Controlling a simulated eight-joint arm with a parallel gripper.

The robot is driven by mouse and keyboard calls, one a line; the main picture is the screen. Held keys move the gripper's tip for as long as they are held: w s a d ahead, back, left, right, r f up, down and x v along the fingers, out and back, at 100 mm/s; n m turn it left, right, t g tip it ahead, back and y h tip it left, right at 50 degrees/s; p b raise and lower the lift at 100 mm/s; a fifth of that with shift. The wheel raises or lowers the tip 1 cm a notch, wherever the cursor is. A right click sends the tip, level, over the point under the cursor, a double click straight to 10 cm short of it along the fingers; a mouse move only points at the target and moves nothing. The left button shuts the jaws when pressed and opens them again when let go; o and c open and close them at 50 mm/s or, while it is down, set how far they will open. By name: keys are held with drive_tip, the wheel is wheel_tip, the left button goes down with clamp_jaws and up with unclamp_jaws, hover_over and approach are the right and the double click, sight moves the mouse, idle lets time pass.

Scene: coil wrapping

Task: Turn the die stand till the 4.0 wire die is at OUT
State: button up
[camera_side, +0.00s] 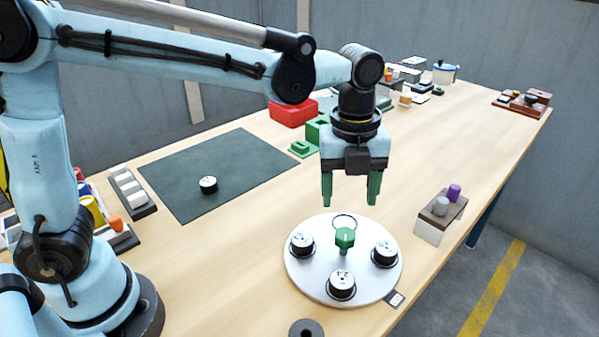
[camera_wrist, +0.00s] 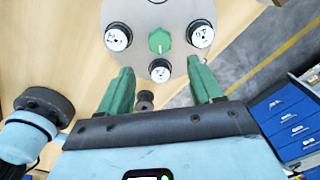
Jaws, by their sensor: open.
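The die stand (camera_side: 315,283) is a round white turntable with a green knob (camera_side: 344,238) at its centre; the knob also shows in the wrist view (camera_wrist: 159,41). Three black-and-white wire dies sit on it: left (camera_side: 302,245), front (camera_side: 341,286) and right (camera_side: 384,254). Their markings are too small to read surely. An empty ring shows at the back of the stand.
Another die (camera_side: 208,184) lies on the dark green mat (camera_side: 247,152). A block with grey and purple pegs (camera_side: 430,230) stands right of the stand. A dark round piece (camera_side: 306,328) is at the front edge. Red and green boxes (camera_side: 293,112) stand behind my gripper.

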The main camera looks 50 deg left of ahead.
sight(346, 234)
wheel_tip(346, 234, down, 9)
drive_tip(key=shift+w+d+f, duration=0.1)
idle(0.3)
clamp_jaws()
idle(0.4)
